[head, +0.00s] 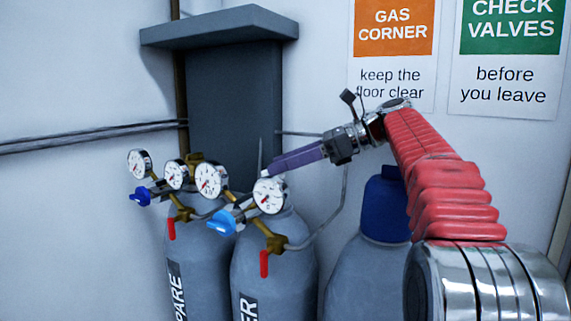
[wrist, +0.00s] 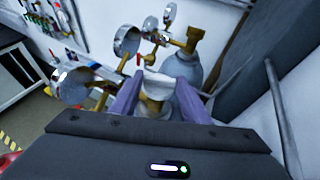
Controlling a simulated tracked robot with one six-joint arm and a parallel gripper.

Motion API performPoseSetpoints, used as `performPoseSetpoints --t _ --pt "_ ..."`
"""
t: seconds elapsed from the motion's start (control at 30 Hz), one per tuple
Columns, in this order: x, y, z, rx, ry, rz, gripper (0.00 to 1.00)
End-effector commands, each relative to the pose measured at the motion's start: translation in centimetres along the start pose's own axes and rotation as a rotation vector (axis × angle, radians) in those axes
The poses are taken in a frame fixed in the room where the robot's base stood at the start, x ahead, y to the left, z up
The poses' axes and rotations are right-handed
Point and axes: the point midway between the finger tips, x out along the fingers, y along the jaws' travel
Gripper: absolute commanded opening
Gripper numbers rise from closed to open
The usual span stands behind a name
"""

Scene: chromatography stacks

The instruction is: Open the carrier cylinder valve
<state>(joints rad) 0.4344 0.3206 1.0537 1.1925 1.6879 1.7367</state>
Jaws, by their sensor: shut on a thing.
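The carrier cylinder (head: 275,270) is the grey one whose label shows only "ER" in the head view. Its brass regulator has round gauges (head: 270,195), a blue knob (head: 222,222) and a red lever (head: 264,263). My gripper (head: 268,171) reaches in from the right above this cylinder, and the front gauge hides what lies below its tips. In the wrist view, my purple fingers are shut on a pale valve knob (wrist: 158,82) on a brass body. Gauges (wrist: 72,86) stand to its left. How far the knob is turned cannot be told.
A grey cylinder (head: 195,265), its label showing "PARE", stands left with its own regulator and blue knob (head: 140,195). A blue-capped cylinder (head: 387,208) stands right, behind my arm. A dark grey column (head: 230,110) rises behind, and a thin pipe (head: 338,205) curves from the carrier regulator.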

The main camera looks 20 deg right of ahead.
Motion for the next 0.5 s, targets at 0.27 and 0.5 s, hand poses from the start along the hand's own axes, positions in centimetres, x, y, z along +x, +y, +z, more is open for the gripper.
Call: performPoseSetpoints --t 0.27,0.5 --pt "-0.06 -0.05 0.09 -0.002 -0.002 -0.004 0.50" --pt "-0.01 -0.01 0.05 -0.001 -0.001 -0.002 0.61"
